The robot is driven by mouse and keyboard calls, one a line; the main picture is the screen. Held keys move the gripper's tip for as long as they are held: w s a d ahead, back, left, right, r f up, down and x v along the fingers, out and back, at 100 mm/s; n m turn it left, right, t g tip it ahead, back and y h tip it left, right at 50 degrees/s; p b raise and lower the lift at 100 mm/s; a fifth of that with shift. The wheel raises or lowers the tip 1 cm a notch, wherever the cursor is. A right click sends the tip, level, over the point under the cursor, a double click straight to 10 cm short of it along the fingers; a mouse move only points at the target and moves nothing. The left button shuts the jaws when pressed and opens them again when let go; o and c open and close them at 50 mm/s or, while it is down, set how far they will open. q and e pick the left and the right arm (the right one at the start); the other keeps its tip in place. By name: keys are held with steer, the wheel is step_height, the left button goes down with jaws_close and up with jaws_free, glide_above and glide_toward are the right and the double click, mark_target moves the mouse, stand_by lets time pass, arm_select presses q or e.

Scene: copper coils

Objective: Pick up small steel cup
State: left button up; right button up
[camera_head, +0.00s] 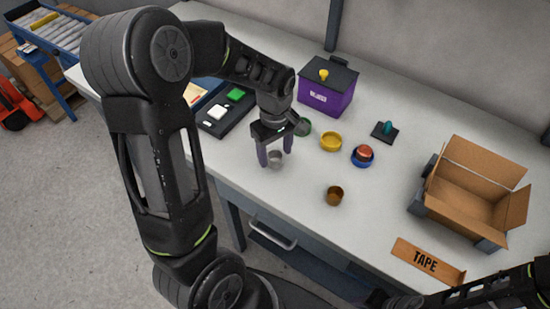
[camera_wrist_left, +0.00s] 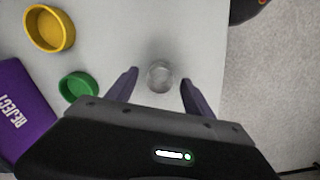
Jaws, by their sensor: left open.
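The small steel cup (camera_head: 276,159) stands on the light table near its front edge. My left gripper (camera_head: 272,160) points down over it, open, with a finger on either side. In the left wrist view the cup (camera_wrist_left: 160,76) lies between the two spread fingers (camera_wrist_left: 158,90), with a gap on each side. I cannot tell whether the fingertips reach down to the cup's height. My right gripper is not in view; part of an arm of mine shows at the bottom right in the head view.
A green bowl (camera_wrist_left: 78,87) is close to my left gripper. A yellow bowl (camera_head: 330,142), a blue bowl (camera_head: 362,160) with a red item and a brown cup (camera_head: 334,196) stand to the right. Behind are a purple bin (camera_head: 325,96) and a black tray (camera_head: 222,122). A cardboard box (camera_head: 470,200) stands far right.

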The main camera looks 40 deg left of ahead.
arm_select(q)
steer(key=shift+c, duration=0.4)
jaws_close()
stand_by(0.5)
